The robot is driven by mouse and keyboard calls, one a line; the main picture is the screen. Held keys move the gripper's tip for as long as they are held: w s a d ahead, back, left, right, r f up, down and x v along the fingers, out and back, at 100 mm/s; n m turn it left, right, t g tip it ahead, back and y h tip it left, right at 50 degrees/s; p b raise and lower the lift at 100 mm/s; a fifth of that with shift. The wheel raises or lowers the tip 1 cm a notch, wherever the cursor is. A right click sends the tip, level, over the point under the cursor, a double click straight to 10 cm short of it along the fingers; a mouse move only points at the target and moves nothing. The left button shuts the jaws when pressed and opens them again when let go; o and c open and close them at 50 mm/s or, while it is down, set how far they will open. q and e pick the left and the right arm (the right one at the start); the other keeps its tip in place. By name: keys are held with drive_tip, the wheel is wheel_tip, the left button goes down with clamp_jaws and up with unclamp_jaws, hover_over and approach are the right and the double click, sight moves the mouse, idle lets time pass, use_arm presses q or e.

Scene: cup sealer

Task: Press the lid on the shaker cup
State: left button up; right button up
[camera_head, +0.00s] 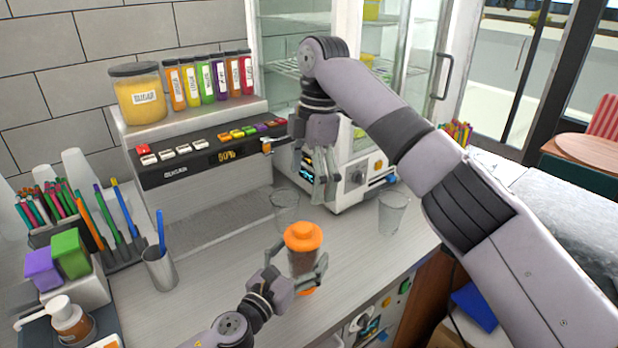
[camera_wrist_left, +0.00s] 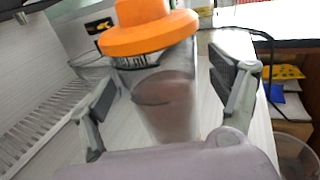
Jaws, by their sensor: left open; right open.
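The shaker cup (camera_head: 302,262) stands on the counter, clear-walled with brown contents and orange at its foot. It also shows in the left wrist view (camera_wrist_left: 165,100). The orange lid (camera_head: 303,236) sits on top of the cup, its knob upward; it is large in the left wrist view (camera_wrist_left: 148,30). I cannot tell how tightly it is seated. My left gripper (camera_head: 303,272) is open, with one finger on each side of the cup; gaps show in the wrist view (camera_wrist_left: 165,105). My right gripper (camera_head: 318,190) is open and empty, pointing down above and behind the lid.
Two clear cups stand on the counter, one behind the shaker (camera_head: 285,205) and one to the right (camera_head: 393,212). A dispenser (camera_head: 205,150) with a drip tray is at the back left. A white machine (camera_head: 352,180) stands behind my right gripper.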

use_arm(q)
drive_tip(key=v, duration=1)
drive_tip(key=shift+s+a, duration=0.2)
drive_tip(key=shift+s+f, duration=0.1)
